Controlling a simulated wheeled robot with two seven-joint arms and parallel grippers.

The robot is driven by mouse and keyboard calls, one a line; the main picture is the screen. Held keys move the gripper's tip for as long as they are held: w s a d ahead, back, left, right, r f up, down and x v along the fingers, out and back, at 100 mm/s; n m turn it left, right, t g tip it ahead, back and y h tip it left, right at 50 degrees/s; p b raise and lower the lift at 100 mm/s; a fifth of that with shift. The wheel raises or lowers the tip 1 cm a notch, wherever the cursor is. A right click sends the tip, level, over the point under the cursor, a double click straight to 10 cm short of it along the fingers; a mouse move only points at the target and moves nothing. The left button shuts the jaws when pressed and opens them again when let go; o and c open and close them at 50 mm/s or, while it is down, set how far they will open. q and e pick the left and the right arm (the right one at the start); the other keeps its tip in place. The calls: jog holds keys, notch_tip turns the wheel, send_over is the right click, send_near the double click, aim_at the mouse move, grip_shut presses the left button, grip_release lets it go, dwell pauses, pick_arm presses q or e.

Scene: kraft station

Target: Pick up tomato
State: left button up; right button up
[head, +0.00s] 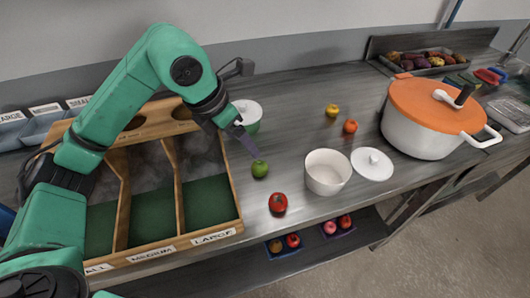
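A red tomato (278,202) with a small green top sits on the grey counter near its front edge, to the right of the wooden sorting box. My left gripper (255,153) comes in from the left and points down at the counter. Its fingertips are just above and behind a round green fruit or vegetable (260,169), apart from the red tomato. The fingers look like one narrow shape from here, so their opening cannot be told. I see nothing held in them. My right gripper is not in view.
A white bowl (327,173) and its lid (372,164) stand right of the tomato. A yellow fruit (333,110) and an orange-red one (350,126) lie behind. A large orange-lidded pot (420,125) stands right. The wooden box (222,225) is left. A shelf below holds fruit trays.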

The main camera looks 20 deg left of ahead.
pick_arm(q)
jog(key=p, duration=0.2)
send_near(258, 165)
notch_tip(258, 165, down, 3)
jog(key=x, duration=0.2)
jog(key=p+x, duration=0.1)
jog(key=x, duration=0.1)
jog(key=p+x, duration=0.1)
jog(key=x, duration=0.1)
jog(key=shift+w+d+f, duration=0.1)
jog(key=shift+w+d, duration=0.3)
jog(key=shift+w+f, duration=0.1)
jog(key=shift+f, duration=0.15)
jog(key=c, duration=1.4)
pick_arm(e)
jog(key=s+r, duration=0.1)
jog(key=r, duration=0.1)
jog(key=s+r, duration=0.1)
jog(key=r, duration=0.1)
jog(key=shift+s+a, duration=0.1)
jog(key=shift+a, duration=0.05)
pick_arm(q)
jog(key=shift+r, duration=0.15)
